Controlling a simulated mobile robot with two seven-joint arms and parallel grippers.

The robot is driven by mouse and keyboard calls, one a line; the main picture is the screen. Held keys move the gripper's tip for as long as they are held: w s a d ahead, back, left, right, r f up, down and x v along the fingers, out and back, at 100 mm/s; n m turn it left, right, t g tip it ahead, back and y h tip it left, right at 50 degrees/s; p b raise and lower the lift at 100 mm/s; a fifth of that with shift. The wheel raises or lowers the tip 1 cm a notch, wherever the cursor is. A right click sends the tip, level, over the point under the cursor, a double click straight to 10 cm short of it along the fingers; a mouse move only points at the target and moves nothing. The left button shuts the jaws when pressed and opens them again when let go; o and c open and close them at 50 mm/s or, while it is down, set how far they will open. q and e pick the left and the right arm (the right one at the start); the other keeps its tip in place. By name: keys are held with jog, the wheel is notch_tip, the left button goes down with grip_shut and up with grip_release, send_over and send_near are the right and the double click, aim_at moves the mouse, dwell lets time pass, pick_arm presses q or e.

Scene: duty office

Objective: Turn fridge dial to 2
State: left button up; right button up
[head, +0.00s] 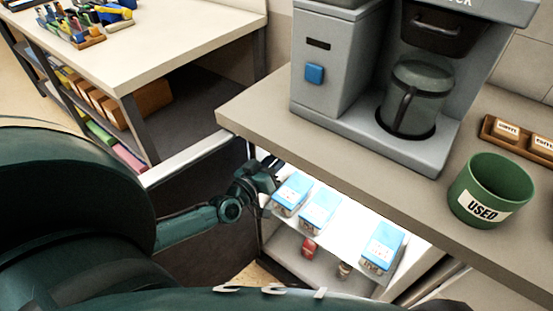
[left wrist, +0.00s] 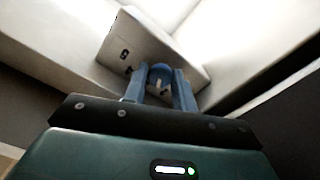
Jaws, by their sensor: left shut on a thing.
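The fridge (head: 345,211) stands open and lit under the counter. In the head view my left gripper (head: 268,172) reaches to its upper left inside corner, and my arm hides the dial there. In the left wrist view the blue fridge dial (left wrist: 160,72) sits on a pale control panel (left wrist: 125,48) with small dark marks to its left. My left gripper's two blue fingers (left wrist: 161,92) are shut on the dial, one on each side. A pale mark shows on the dial, but I cannot read its setting. My right gripper is not in view.
Blue-lidded containers (head: 383,243) stand on the fridge's upper shelf, with small items below. The counter (head: 250,113) above holds a coffee machine (head: 330,85) and a green mug marked USED (head: 492,188). A pale table (head: 165,40) stands at left.

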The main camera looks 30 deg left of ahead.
pick_arm(q)
jog(key=shift+n, duration=1.3)
jog(key=o, duration=1)
jog(key=s+a, duration=0.1)
jog(key=s, duration=1.2)
